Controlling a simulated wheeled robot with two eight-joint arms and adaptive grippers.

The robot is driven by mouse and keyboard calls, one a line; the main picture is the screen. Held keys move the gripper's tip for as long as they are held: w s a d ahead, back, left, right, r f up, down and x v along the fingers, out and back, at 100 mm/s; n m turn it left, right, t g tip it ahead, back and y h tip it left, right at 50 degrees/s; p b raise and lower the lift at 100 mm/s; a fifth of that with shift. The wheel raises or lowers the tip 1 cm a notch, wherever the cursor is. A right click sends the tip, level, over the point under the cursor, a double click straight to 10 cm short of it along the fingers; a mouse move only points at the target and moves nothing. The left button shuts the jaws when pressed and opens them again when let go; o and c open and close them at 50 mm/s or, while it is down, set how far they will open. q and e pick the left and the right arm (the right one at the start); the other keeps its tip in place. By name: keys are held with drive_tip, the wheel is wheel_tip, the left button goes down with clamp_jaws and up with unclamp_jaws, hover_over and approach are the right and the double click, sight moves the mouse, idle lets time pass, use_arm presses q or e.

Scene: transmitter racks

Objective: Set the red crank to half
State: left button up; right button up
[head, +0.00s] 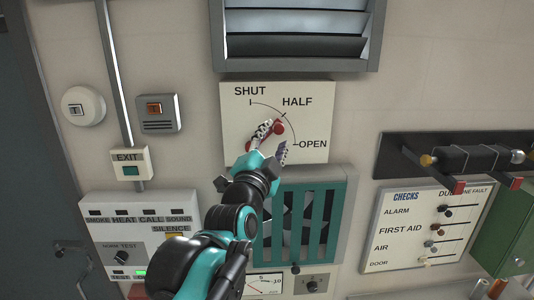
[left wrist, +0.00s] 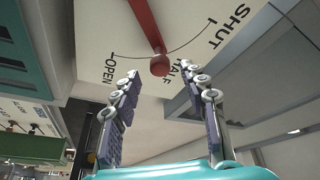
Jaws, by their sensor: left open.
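The red crank (head: 279,128) is on a pale plate (head: 235,120) marked SHUT, HALF and OPEN along an arc. In the left wrist view its red arm (left wrist: 146,24) ends in a round knob (left wrist: 160,67) beside the word HALF, covering part of the arc. The knob points up and right in the head view, close to the HALF mark. My left gripper (head: 274,141) is open at the plate, its fingers hiding the crank's pivot. In the left wrist view the fingertips (left wrist: 160,72) are apart, one to each side of the knob; I see no contact. My right gripper is out of view.
A louvred vent (head: 295,35) is above the plate and a teal grille (head: 330,215) below it. An EXIT button (head: 130,163) and an alarm panel (head: 140,212) are at left. A CHECKS board (head: 425,225), a black rail (head: 400,150) and a green box (head: 505,230) are at right.

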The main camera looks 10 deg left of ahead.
use_arm(q)
drive_tip(key=v, duration=0.7)
drive_tip(key=s+a+f+n+g+b, duration=0.2)
drive_tip(key=f+b, duration=0.9)
drive_tip(key=f, duration=1.3)
drive_tip(key=s+a+f+n+g+y+b, duration=0.1)
drive_tip(key=s+f+n+g+b, duration=0.5)
drive_tip(key=f, duration=1.9)
drive_tip(key=s+a+f+n+g+b, duration=0.2)
drive_tip(key=s+f+b, duration=0.6)
drive_tip(key=f+b, duration=1)
wheel_tip(320, 180, down, 7)
drive_tip(key=n+g, duration=0.2)
drive_tip(key=g, duration=0.1)
drive_tip(key=shift+a+f, duration=0.2)
drive_tip(key=shift+a, duration=0.15)
